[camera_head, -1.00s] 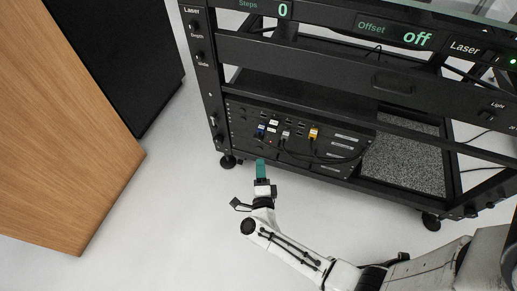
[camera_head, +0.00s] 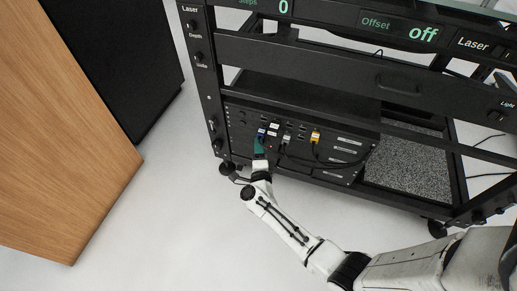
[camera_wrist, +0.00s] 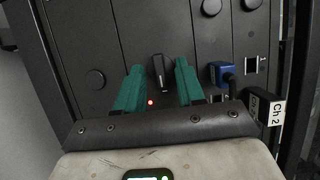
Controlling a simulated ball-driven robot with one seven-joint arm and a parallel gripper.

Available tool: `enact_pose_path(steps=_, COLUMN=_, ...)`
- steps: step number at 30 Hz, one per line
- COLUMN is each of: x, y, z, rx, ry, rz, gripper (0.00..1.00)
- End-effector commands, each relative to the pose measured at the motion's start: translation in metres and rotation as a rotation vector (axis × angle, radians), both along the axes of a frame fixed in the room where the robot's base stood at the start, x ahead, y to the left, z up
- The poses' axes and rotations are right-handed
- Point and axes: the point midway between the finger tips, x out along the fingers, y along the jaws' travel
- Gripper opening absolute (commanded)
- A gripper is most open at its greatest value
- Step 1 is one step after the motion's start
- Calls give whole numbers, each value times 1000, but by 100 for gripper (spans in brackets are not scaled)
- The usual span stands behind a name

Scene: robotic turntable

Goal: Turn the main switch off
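The main switch seems to be the black upright toggle or lever (camera_wrist: 160,72) on the dark panel in the wrist view, with a small red light just below it. My gripper (camera_wrist: 159,68) has its two teal fingers apart, one on each side of the switch, with gaps between fingers and switch. Whether the fingertips touch the panel is unclear. In the head view my gripper (camera_head: 259,146) reaches the left part of the black equipment panel (camera_head: 335,142) low in the frame; the switch is hidden there.
A blue plug (camera_wrist: 222,72) and a connector tagged "Ch 2" (camera_wrist: 268,106) sit right of the fingers. In the head view, cables hang from an orange plug (camera_head: 315,136). A wooden cabinet (camera_head: 60,150) stands left, with clear floor between.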

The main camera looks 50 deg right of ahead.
Motion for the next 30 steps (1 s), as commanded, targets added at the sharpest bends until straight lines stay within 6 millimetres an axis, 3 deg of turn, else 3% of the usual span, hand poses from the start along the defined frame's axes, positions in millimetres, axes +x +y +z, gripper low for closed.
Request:
enact_pose_path(steps=2, x=0, y=0, z=0, rx=0, ry=0, rz=0, gripper=38)
enact_pose_path(steps=14, x=0, y=1, z=0, rx=0, ry=0, rz=1, gripper=1)
enact_pose_path(steps=30, x=0, y=1, z=4, rx=-17, ry=52, rz=1, gripper=0)
